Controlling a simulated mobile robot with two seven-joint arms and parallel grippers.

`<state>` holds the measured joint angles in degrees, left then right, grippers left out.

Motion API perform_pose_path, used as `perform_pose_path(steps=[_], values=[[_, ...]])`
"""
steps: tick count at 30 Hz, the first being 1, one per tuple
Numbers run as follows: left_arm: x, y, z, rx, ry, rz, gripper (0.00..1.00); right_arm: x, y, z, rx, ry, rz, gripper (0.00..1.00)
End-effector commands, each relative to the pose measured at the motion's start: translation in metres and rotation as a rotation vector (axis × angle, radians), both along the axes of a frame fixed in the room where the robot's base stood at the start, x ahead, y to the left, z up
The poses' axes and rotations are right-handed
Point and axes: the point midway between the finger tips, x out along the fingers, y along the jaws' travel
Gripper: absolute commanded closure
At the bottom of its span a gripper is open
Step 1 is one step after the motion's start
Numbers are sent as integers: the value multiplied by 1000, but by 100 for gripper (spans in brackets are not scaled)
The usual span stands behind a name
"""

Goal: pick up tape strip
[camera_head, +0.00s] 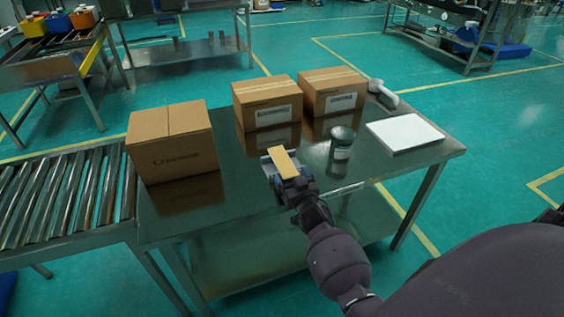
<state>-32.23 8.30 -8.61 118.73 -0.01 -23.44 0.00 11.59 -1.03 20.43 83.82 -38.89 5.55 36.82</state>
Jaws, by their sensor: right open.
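A flat tan strip (282,161), which looks like the tape strip, shows at the middle of the steel table (232,203). My right gripper (281,167) reaches in from the lower right and is at the strip. It is open, and its blue-grey parts show at both sides of the strip. The near end of the strip meets the gripper body in the picture. I cannot tell whether the fingers touch it, or what lies under it. My left gripper is not in view.
A carton (173,141) stands at the left, and two smaller cartons (268,103) (332,91) stand at the back. A roller conveyor (62,195) adjoins the table's left end.

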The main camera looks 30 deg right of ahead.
Motion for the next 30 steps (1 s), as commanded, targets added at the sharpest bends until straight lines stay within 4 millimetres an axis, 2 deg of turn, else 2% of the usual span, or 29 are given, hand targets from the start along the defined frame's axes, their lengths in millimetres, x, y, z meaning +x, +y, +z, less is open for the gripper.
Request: perform_pose_path(steps=[8,18,26,30], values=[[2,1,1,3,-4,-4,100,2,-1,0,-1,1,-1,19],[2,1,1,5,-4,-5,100,2,-1,0,-1,1,-1,70],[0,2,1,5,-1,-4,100,1,-1,2,0,0,-1,70],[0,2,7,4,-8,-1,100,-3,0,14,-2,-4,0,70]])
